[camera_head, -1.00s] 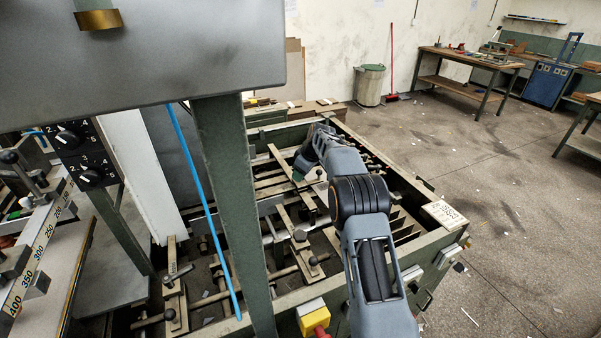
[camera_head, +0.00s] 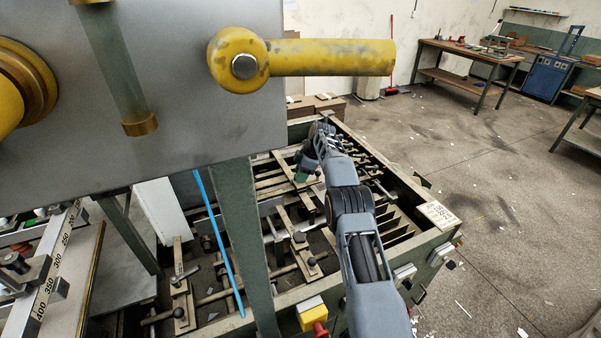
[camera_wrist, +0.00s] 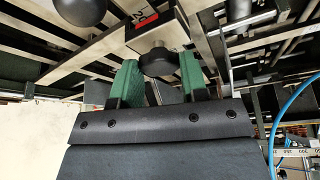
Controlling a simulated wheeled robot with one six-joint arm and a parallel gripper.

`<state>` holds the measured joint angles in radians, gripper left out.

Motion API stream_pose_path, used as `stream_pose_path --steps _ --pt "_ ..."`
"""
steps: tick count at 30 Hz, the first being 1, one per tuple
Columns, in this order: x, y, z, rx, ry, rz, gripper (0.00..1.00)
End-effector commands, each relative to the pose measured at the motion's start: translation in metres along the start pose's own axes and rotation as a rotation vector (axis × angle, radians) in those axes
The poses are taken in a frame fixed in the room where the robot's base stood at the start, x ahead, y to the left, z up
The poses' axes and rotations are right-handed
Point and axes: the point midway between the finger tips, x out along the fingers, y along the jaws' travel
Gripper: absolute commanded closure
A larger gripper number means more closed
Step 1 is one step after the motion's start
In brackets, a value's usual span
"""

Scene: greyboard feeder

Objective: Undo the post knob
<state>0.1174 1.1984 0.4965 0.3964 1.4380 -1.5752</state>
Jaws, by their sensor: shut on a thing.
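The post knob (camera_wrist: 158,61) is a dark, lobed knob at the middle of the wrist view, against a pale metal block (camera_wrist: 160,32) with a red mark. My gripper (camera_wrist: 160,74) has one green finger on each side of it and is shut on the knob. In the head view my gripper (camera_head: 304,172) is small, over the bars at the far part of the feeder frame (camera_head: 395,250). The knob itself is hidden there by my gripper and arm.
A black ball (camera_wrist: 80,9) sits close at the upper left of the wrist view. Slats and rods surround the gripper. A grey panel with a yellow lever (camera_head: 330,57), a green post (camera_head: 240,240) and a blue hose (camera_head: 218,240) stand left of my arm.

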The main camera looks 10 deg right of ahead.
Motion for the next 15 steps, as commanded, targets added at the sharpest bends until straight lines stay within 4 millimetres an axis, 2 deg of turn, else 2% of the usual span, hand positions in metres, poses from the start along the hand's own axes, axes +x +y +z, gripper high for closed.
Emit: stream_pose_path --steps 14,15 --pt "0.0001 0.0000 0.0000 -0.009 -0.001 -0.004 0.83" --pt "0.0001 0.0000 0.0000 -0.009 -0.001 -0.004 0.56"
